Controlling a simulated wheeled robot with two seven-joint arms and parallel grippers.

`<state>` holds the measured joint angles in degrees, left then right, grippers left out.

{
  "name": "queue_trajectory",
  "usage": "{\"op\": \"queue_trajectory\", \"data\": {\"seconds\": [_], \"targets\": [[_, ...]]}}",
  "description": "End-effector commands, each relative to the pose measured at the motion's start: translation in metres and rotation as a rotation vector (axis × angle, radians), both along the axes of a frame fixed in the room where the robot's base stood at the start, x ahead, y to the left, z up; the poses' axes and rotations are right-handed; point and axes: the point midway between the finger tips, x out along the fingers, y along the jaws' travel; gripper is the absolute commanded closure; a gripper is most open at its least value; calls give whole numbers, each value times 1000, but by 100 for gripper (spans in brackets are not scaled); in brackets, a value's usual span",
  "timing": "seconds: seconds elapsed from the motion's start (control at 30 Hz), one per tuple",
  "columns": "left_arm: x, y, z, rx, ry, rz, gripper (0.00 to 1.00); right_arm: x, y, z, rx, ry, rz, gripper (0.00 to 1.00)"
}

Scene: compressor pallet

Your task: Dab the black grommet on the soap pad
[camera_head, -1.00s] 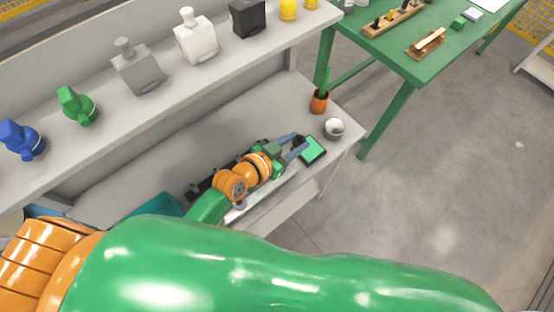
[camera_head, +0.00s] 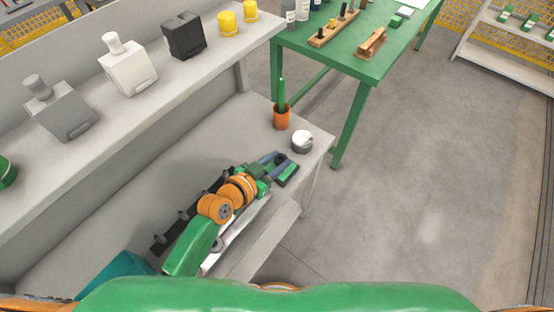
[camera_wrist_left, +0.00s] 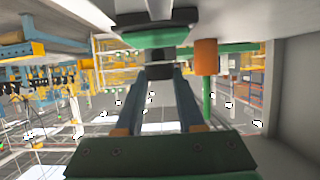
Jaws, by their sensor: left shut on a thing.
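My left gripper (camera_head: 270,163) is low over the near end of the grey bench, at the soap pad. In the left wrist view, its two blue-grey fingers (camera_wrist_left: 168,85) are shut on the black grommet (camera_wrist_left: 161,70) at their tips. The soap pad (camera_head: 289,174) is a small green pad with a dark rim, partly hidden by the gripper. It also shows in the left wrist view (camera_wrist_left: 130,37), close to the grommet. I cannot tell whether the grommet touches it. My right gripper is not in view.
An orange cup (camera_head: 281,120) with a green stick stands behind the pad, with a round white-and-grey container (camera_head: 302,142) near the bench's corner. A black rail (camera_head: 180,217) with pegs lies left of my arm. A shelf (camera_head: 140,105) with bottles runs above the bench.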

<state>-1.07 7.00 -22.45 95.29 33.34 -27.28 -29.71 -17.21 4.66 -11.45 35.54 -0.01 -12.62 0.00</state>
Motion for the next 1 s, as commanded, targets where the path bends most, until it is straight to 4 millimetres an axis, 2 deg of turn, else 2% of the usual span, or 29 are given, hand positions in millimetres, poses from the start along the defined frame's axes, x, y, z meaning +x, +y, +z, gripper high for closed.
{"op": "queue_trajectory", "data": {"seconds": [0.7, 1.0], "targets": [[0, 0, -8, 1, -1, 1, 100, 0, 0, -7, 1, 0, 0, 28], [0, 0, -5, 1, -1, 1, 100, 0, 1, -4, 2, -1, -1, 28]]}}
